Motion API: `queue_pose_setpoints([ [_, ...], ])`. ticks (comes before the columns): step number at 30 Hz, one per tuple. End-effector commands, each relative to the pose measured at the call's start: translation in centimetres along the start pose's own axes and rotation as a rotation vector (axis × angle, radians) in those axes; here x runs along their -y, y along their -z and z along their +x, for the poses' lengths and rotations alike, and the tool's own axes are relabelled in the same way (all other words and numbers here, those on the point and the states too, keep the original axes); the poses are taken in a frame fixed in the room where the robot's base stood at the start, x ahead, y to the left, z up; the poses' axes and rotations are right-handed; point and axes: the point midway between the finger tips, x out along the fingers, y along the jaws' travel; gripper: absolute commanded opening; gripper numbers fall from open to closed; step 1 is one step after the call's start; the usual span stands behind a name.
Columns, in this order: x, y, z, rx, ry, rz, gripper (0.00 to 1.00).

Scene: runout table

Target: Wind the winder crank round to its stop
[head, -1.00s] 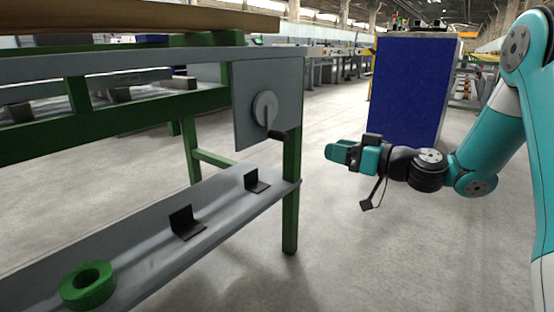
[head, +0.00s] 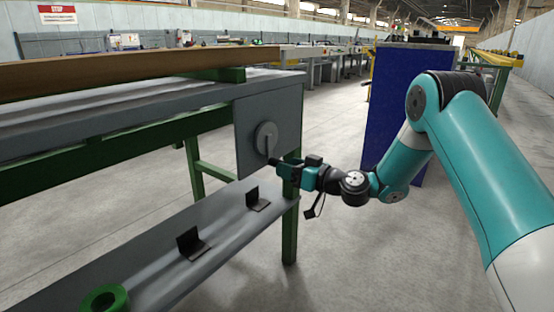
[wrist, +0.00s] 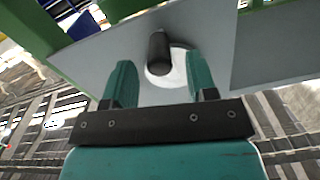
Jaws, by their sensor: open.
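The winder crank has a pale round hub (head: 266,138) on a grey plate (head: 284,112) at the end of the table. Its arm hangs down from the hub, and the dark handle (head: 273,160) is at its lower end. In the wrist view the black handle (wrist: 158,54) points toward the camera, in front of the pale hub (wrist: 181,68). My gripper (head: 281,167) is at the handle in the head view. In the wrist view my gripper (wrist: 161,80) is open, with one teal finger on each side of the handle. I cannot tell whether either finger touches it.
A green table leg (head: 290,225) stands just below my gripper. A lower grey shelf (head: 150,250) carries two black angle brackets (head: 190,243) and a green ring (head: 104,299). A blue cabinet (head: 392,105) stands behind my arm.

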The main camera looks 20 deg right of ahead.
Motion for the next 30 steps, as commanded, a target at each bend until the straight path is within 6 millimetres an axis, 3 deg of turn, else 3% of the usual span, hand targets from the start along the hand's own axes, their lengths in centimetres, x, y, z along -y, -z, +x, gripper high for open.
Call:
queue_pose_setpoints([
  [3, 0.1, -0.1, 2.2, -0.002, 0.003, -0.003, 0.52],
  [7, 0.0, -0.1, 3.6, -0.001, 0.001, -0.001, 0.52],
  [19, 0.0, 0.0, 4.3, -0.001, -0.001, 0.001, 0.52],
  [26, 0.0, 0.0, 4.3, -0.001, -0.001, 0.001, 0.00],
  [30, 0.0, 0.0, 4.3, -0.001, 0.000, 0.000, 0.00],
])
